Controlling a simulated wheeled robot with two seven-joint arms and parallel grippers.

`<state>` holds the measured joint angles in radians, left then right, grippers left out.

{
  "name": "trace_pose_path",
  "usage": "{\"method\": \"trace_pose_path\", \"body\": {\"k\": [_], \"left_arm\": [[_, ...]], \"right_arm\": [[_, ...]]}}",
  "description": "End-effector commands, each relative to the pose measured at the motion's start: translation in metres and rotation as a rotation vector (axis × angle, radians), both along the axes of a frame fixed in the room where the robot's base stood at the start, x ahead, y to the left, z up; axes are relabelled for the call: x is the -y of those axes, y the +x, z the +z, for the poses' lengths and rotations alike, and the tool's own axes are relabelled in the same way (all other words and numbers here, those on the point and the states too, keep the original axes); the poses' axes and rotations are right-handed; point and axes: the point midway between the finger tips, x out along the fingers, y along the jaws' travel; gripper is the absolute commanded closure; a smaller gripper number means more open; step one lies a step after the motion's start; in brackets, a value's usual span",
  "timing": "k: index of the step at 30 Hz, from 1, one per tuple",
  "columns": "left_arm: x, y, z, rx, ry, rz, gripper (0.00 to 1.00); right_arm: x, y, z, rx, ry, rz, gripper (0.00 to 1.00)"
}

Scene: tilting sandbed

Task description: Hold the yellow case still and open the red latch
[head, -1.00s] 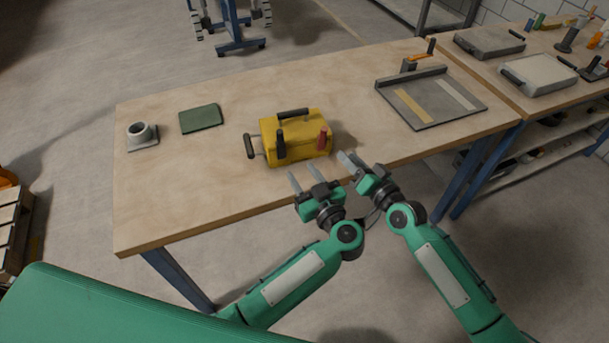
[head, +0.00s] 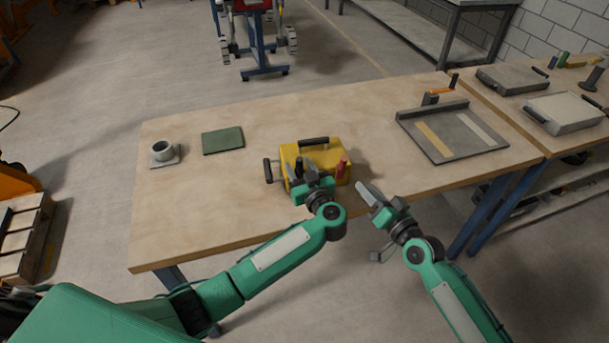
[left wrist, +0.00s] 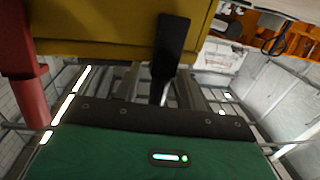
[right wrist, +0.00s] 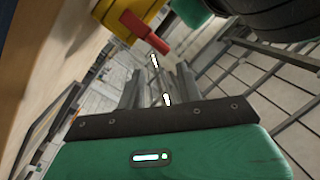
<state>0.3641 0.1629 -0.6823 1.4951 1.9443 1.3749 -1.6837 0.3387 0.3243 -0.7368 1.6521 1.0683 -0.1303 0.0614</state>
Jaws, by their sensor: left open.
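The yellow case (head: 328,152) stands on the wooden table, with a black handle (head: 313,141) on top. Its red latch (head: 342,169) is upright at the front right corner; it also shows in the right wrist view (right wrist: 146,33) and at the left edge of the left wrist view (left wrist: 22,90). My left gripper (head: 303,173) is open at the case's front. In the left wrist view, a black latch (left wrist: 172,45) lies between its fingers, and I cannot tell whether they touch it. My right gripper (head: 368,190) is open and empty, right of the red latch and apart from it.
A green pad (head: 223,140) and a grey round fitting (head: 163,151) lie left of the case. A grey tray with strips (head: 465,150) lies to the right. The table's front edge (head: 250,250) runs below my arms. Clear tabletop lies between the case and tray.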

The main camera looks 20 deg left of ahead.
Motion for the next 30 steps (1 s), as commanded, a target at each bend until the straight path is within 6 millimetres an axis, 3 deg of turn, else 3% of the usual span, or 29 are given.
{"method": "trace_pose_path", "body": {"k": [8,15,19,24,30], "left_arm": [[-0.001,0.001,0.000,0.000,0.000,0.000,0.58],[-0.001,0.001,0.000,0.000,0.000,0.000,1.00],[-0.001,0.001,0.000,0.000,0.000,0.000,1.00],[-0.001,0.001,0.000,0.000,0.000,0.000,1.00],[-0.001,0.001,0.000,0.000,0.000,0.000,1.00]], "right_arm": [[0.000,0.000,0.000,0.000,0.000,0.000,0.64],[0.000,0.000,0.000,0.000,0.000,0.000,0.64],[0.000,0.000,0.000,0.000,0.000,0.000,0.64],[0.003,0.009,-0.004,-0.030,0.000,-0.004,0.97],[0.018,0.052,-0.026,-0.219,0.031,0.017,1.00]]}}
